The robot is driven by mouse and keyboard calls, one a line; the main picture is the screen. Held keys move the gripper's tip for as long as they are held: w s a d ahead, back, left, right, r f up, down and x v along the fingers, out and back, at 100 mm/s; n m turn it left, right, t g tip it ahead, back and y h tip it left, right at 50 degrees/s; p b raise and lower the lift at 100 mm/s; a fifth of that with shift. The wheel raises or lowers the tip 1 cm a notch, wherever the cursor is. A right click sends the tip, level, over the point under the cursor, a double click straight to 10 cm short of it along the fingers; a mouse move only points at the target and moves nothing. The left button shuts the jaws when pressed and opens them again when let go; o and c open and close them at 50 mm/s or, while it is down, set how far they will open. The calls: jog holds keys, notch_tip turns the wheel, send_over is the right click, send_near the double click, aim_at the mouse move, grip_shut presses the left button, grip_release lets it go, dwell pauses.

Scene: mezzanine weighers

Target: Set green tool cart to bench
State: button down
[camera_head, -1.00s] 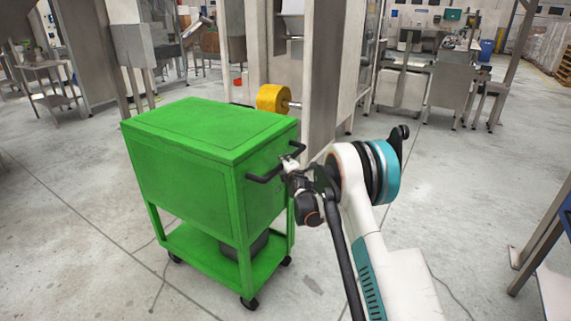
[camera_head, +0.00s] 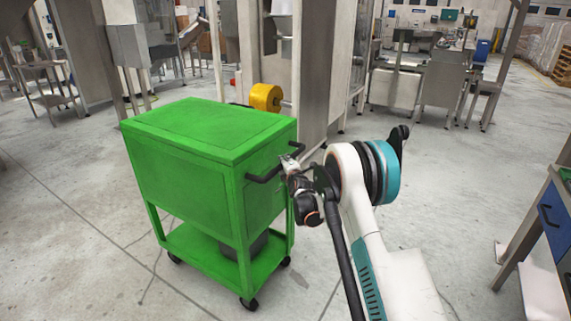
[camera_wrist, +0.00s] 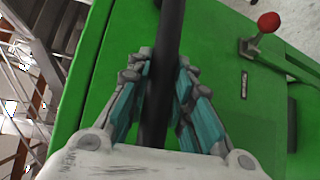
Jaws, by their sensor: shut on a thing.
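The green tool cart (camera_head: 190,170) stands upright on its casters at the centre-left of the head view, with a black push handle on its right end. My gripper (camera_head: 287,165) is at that handle. In the wrist view my gripper (camera_wrist: 160,95) has its teal-padded fingers on both sides of the black handle bar (camera_wrist: 168,35) and is shut on it. The cart's green end panel (camera_wrist: 110,55) fills much of the wrist view. At the right edge of the head view, part of a bench (camera_head: 550,215) with a blue drawer shows; most of it is out of frame.
A metal cabinet with a yellow roll (camera_head: 265,97) stands close behind the cart. Steel machines (camera_head: 440,85) stand at the back right, and a metal table (camera_head: 45,85) at the back left. Concrete floor is open left of the cart and between my arm and the bench.

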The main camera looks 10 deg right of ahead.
jog(key=c, duration=1.4)
grip_release()
jog(key=s, duration=0.4)
jog(key=s+r, duration=0.1)
jog(key=s, duration=0.7)
jog(key=shift+d+r, duration=0.1)
jog(key=shift+r, duration=0.2)
